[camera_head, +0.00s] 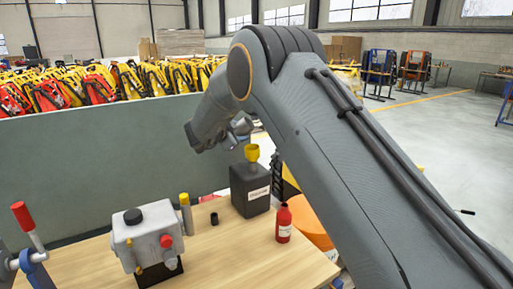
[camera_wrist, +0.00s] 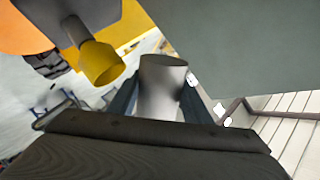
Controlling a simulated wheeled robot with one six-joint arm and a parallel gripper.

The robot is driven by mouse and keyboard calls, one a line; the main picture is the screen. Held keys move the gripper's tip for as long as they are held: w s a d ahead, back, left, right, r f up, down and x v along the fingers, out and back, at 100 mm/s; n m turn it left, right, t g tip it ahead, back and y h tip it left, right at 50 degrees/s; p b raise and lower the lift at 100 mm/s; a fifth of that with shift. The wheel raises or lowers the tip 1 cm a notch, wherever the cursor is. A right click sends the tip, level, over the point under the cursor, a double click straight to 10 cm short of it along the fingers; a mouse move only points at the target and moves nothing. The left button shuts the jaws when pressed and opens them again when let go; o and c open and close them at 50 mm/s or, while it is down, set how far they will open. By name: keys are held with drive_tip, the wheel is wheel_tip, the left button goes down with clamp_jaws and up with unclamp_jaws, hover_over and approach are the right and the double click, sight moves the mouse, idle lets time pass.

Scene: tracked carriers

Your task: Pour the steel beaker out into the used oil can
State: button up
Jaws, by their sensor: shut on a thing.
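The used oil can (camera_head: 250,190) is a dark can with a pale label, standing on the bench with a yellow funnel (camera_head: 252,153) in its top. In the wrist view the funnel (camera_wrist: 97,64) and can (camera_wrist: 88,16) appear turned over, so my wrist is rolled far round. My gripper (camera_head: 238,130) is above and slightly left of the funnel. In the wrist view it is shut on the steel beaker (camera_wrist: 162,88), a plain grey cylinder beside the funnel, apart from it in the picture. The beaker looks tipped well over. I see no liquid; its inside is not clear.
On the bench (camera_head: 235,262) are a grey housing (camera_head: 148,237) with a black cap, a yellow-topped cylinder (camera_head: 186,214), a small black cup (camera_head: 214,219) and a red bottle (camera_head: 284,223). An orange bucket (camera_head: 312,222) is behind. A grey-green partition (camera_head: 90,165) stands at the back.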

drive_tip(key=shift+s+a+f, duration=0.1)
drive_tip(key=shift+a, duration=0.4)
drive_tip(key=shift+d+m+y+b, duration=0.3)
drive_tip(key=shift+d+b, duration=0.05)
drive_tip(key=shift+b, duration=0.15)
drive_tip(key=shift+a, duration=0.3)
drive_tip(key=shift+d+r+m+b, duration=0.2)
drive_tip(key=shift+d+m+b, duration=0.1)
drive_tip(key=shift+b, duration=0.1)
drive_tip(key=shift+a+r+y+b, duration=0.2)
drive_tip(key=shift+y+b, duration=0.1)
drive_tip(key=shift+b, duration=0.05)
drive_tip(key=shift+f+m+y+b, duration=0.25)
drive_tip(key=shift+m+y+b, duration=0.45)
drive_tip(key=shift+b, duration=1.15)
idle(0.8)
drive_tip(key=shift+d+f+m+b, duration=0.3)
drive_tip(key=shift+m+b, duration=0.4)
drive_tip(key=shift+b, duration=0.2)
idle(1.6)
drive_tip(key=shift+r, duration=0.1)
idle(0.7)
